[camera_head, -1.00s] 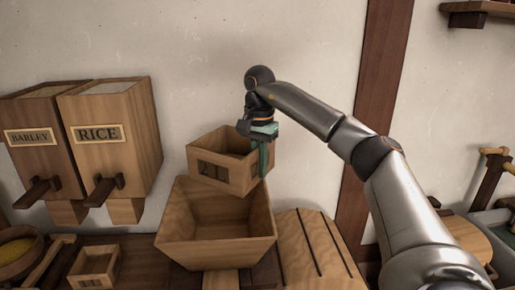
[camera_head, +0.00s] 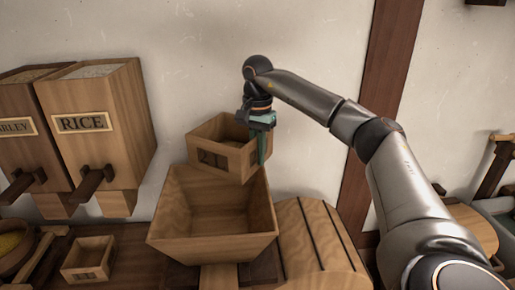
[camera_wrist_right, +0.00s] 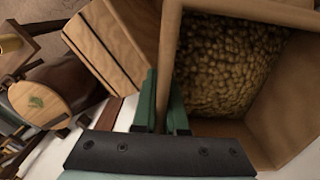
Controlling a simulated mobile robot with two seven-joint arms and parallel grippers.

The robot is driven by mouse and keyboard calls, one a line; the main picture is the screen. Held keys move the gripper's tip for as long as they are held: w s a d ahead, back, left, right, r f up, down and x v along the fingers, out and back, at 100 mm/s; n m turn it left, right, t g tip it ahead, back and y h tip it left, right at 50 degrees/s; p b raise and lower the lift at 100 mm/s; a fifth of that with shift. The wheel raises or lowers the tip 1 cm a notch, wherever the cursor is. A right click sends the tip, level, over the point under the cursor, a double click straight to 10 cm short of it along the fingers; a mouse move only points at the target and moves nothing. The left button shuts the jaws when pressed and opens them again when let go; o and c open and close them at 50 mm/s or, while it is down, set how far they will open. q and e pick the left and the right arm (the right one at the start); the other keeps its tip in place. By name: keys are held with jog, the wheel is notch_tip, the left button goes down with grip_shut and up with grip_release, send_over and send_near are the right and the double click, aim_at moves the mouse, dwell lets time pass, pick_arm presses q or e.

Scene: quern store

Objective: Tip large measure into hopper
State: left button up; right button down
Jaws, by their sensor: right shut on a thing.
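The large measure (camera_head: 212,159) is a square wooden box with a dark "2 L"-like marking on its front. My right gripper (camera_head: 262,148) is shut on its right wall in the head view. In the right wrist view my gripper (camera_wrist_right: 163,105) grips the wall, and the measure (camera_wrist_right: 272,125) holds brownish-yellow grain (camera_wrist_right: 225,65). The hopper (camera_head: 212,248) is a wide, flared wooden box, and its visible inside is bare wood. The measure looks about upright, above and behind the hopper's back rim. I cannot tell whether they touch. My left gripper is not in view.
A rice bin (camera_head: 118,125) and a barley bin (camera_head: 30,155) with wooden levers hang on the left wall. A slatted rounded wooden body (camera_head: 318,250) lies right of the hopper.

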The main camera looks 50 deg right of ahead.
aim_at(257, 167)
jog(key=shift+f, duration=2.05)
jog(key=shift+w+d+r+t+h, duration=0.15)
jog(key=shift+d+r+t+h, duration=0.3)
jog(key=shift+h, duration=0.55)
jog(key=h, duration=0.1)
jog(key=r+h, duration=0.1)
jog(key=shift+w+d+r+t+h, duration=0.1)
jog(key=shift+d+r+t+h, duration=0.1)
jog(key=shift+t+h, duration=0.1)
jog(key=shift+d+r+h, duration=0.2)
jog(key=shift+r+h, duration=0.05)
jog(key=shift+h, duration=0.35)
jog(key=shift+r+t+h, duration=0.25)
jog(key=shift+h, duration=0.75)
